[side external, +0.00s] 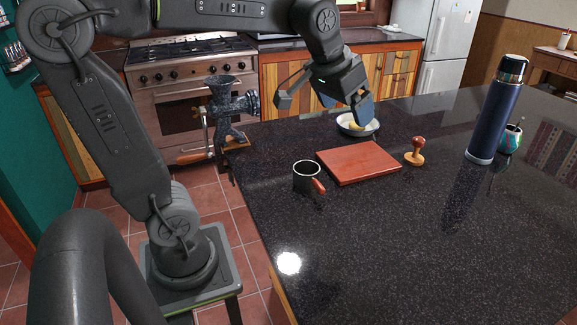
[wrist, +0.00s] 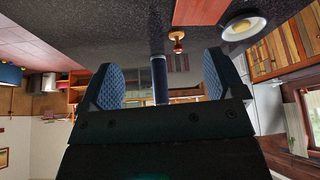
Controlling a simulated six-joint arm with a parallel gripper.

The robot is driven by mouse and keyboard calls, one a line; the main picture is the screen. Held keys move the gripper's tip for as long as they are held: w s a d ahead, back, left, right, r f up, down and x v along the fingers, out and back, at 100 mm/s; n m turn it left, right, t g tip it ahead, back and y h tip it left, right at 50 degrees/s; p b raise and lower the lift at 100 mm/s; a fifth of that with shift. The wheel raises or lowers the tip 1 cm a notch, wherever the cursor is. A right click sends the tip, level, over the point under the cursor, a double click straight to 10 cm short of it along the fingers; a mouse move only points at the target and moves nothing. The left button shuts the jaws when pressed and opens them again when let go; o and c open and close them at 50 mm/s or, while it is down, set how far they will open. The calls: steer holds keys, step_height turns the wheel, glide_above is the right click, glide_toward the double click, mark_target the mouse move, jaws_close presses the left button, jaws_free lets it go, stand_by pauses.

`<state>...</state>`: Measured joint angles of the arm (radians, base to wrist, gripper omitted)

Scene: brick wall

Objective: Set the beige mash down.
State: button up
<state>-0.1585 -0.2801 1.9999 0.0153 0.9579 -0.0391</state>
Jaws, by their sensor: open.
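The beige mash (side external: 356,126) appears as a small pale yellow lump in a white bowl (side external: 372,131) at the far side of the dark counter. In the wrist view the bowl (wrist: 262,23) is at the upper right, with a pale patch inside (wrist: 243,26). My gripper (side external: 345,106) is open above and slightly left of the bowl, one finger partly covering the view of its rim. In the wrist view my gripper (wrist: 160,68) has its two blue pads wide apart, with nothing held between them. I cannot tell whether a finger touches the bowl.
A red-brown board (side external: 358,163) lies in front of the bowl. A dark mug (side external: 307,176) stands left of it, a wooden stamp (side external: 415,151) right. A tall blue flask (side external: 497,112) and a patterned cup (side external: 511,139) stand further right. A grinder (side external: 226,110) is at the left edge. The front counter is clear.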

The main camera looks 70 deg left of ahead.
steer(key=s+d+f+m, duration=0.1)
steer(key=s+d+f, duration=0.1)
steer(key=s, duration=0.4)
steer(key=s+d+f+m+h, duration=0.1)
steer(key=s+d+f, duration=0.2)
steer(key=s+f, duration=0.2)
steer(key=s, duration=0.2)
steer(key=shift+s+d, duration=0.3)
stand_by(0.3)
